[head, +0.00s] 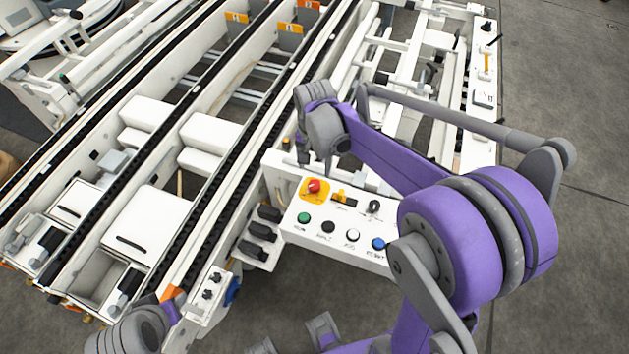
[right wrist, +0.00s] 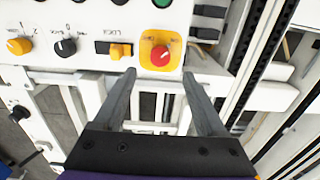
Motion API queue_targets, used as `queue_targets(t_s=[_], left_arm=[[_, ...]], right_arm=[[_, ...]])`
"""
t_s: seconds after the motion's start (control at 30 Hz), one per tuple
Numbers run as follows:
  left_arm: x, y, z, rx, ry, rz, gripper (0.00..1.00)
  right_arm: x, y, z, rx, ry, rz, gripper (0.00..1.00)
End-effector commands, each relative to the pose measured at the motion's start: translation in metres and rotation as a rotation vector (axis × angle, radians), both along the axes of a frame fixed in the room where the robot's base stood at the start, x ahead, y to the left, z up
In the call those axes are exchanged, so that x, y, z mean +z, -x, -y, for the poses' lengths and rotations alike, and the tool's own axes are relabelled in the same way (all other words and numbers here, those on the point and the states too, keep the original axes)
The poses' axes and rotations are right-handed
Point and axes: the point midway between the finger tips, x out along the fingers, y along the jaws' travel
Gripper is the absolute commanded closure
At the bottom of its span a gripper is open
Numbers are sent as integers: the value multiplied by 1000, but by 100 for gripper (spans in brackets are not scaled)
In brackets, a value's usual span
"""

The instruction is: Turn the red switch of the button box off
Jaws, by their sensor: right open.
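The button box (head: 335,228) is a white panel in the middle of the head view. Its red switch (head: 314,187) is a round red knob on a yellow plate at the upper left corner. My right gripper (head: 316,160) is above the box's far edge, just behind the red switch. In the right wrist view the red switch (right wrist: 160,56) shows between and just beyond the two fingertips (right wrist: 159,75). The fingers are wide apart with nothing between them. Whether they touch the box cannot be told. The switch's on or off position is not readable.
Beside the red switch are a yellow lock switch (right wrist: 120,50) and a black knob (right wrist: 66,47). Green (head: 304,218), black, white and blue (head: 378,244) buttons line the near row. Conveyor rails (head: 230,165) run along the left. Grey floor (head: 570,250) is clear at right.

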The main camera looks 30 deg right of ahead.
Motion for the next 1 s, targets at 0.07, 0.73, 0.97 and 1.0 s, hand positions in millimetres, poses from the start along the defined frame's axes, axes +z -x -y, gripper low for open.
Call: queue_targets(t_s=[0.07, 0.73, 0.97, 1.0], left_arm=[[-3, 1, 0, 0, 0, -1, 50], [-9, 2, 0, 0, 0, -4, 50], [-9, 2, 0, 0, 0, -4, 50], [-9, 2, 0, 0, 0, -4, 50]], right_arm=[[-18, 0, 0, 1, 0, 0, 26], [-79, 0, 0, 2, 0, 1, 26], [-79, 0, 0, 2, 0, 1, 51], [-79, 0, 0, 2, 0, 1, 58]])
